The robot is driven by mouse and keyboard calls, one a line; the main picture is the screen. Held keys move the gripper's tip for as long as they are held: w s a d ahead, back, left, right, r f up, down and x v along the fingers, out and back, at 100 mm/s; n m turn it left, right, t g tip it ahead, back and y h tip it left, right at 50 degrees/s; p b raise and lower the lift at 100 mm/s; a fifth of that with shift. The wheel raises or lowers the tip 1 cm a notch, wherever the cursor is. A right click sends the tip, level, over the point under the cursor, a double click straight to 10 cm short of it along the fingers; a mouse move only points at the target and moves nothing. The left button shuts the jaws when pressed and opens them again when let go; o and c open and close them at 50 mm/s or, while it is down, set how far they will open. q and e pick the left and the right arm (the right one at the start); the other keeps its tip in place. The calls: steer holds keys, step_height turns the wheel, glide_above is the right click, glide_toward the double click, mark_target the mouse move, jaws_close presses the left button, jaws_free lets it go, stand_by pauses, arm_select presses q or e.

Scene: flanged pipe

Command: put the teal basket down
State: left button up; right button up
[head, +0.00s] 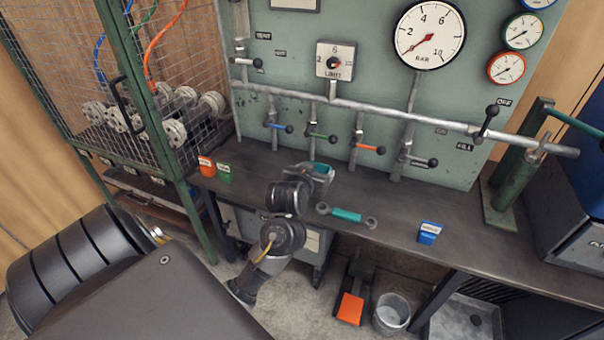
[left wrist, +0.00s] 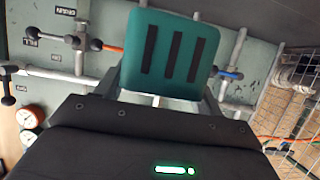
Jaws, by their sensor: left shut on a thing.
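The teal basket (left wrist: 168,60) fills the upper middle of the left wrist view, a teal face with three dark upright slots. In the head view only a small teal part of it (head: 323,168) shows at my left gripper (head: 321,174). My left gripper is shut on the basket, above the back part of the dark workbench (head: 385,205), in front of the green panel. I cannot tell whether the basket touches the bench. Most of the basket is hidden by the gripper in the head view. My right gripper is not in view.
A teal-handled wrench (head: 347,214) lies just right of my left gripper. A blue box (head: 429,232) stands farther right; orange (head: 206,166) and green (head: 224,173) boxes stand left. Pipes with valve levers (head: 371,149) run along the panel behind. Bare bench lies between wrench and blue box.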

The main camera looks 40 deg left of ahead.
arm_select(q)
steer(key=a, duration=0.1)
steer(key=w+a+f+b, duration=0.1)
steer(key=a, duration=0.1)
steer(key=shift+w+f+b, duration=0.25)
steer(key=shift+f+b, duration=0.1)
steer(key=w+a+f, duration=0.1)
steer(key=a+f, duration=0.1)
steer(key=f, duration=0.1)
steer(key=w+a+f+b, duration=0.1)
steer(key=a+f, duration=0.1)
steer(key=f, duration=0.1)
steer(key=w+a+f, duration=0.1)
steer(key=a+f, duration=0.1)
steer(key=f, duration=0.1)
steer(key=shift+b, duration=0.3)
steer(key=shift+f, duration=0.25)
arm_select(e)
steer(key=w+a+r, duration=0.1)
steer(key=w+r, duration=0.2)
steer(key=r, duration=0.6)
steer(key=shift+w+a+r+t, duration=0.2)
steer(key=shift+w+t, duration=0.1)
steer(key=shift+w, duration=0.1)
arm_select(q)
steer(key=shift+s+f, duration=0.1)
steer(key=shift+f, duration=0.15)
steer(key=o, duration=1)
